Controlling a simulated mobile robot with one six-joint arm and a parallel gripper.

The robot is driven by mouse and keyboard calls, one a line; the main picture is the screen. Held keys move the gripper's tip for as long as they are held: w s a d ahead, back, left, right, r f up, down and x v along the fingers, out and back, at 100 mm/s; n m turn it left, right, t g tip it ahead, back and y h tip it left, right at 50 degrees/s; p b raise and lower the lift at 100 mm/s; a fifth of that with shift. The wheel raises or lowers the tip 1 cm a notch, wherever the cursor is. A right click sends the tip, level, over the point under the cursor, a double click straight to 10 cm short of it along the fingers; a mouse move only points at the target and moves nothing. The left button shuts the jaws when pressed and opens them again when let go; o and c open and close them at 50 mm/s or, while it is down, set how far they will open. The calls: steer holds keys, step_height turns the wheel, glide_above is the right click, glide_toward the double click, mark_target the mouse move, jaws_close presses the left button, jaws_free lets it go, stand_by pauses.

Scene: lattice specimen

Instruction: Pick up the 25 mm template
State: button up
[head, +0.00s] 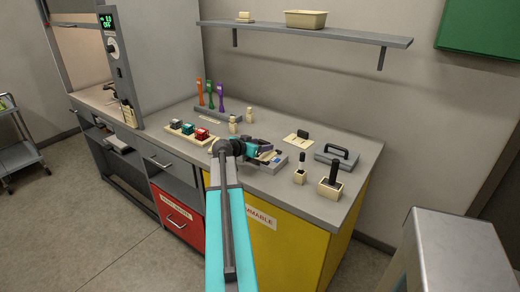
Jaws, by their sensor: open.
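My gripper (270,154) is over the middle of the grey bench top, at the end of my turquoise arm. It is open, and its fingertips are close to a small grey tray (274,168) with light and blue pieces. I cannot tell whether it touches anything there. I cannot tell which thing is the 25 mm template, as no size marks are readable. Three coloured blocks, dark, green (187,129) and red (202,134), sit on a cream base left of my gripper. Orange (200,92), green and purple (221,97) upright tools stand in a grey rack behind them.
Right of my gripper are a cream plate with a black piece (302,134), a grey plate with a black handle (337,158), and two cream holders with black-handled tools (330,188). Small cream bottles (233,124) stand behind my gripper. A shelf (300,34) hangs above.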

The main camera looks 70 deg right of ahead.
steer(key=shift+x, duration=1)
steer(key=shift+c, duration=0.4)
steer(key=c, duration=0.7)
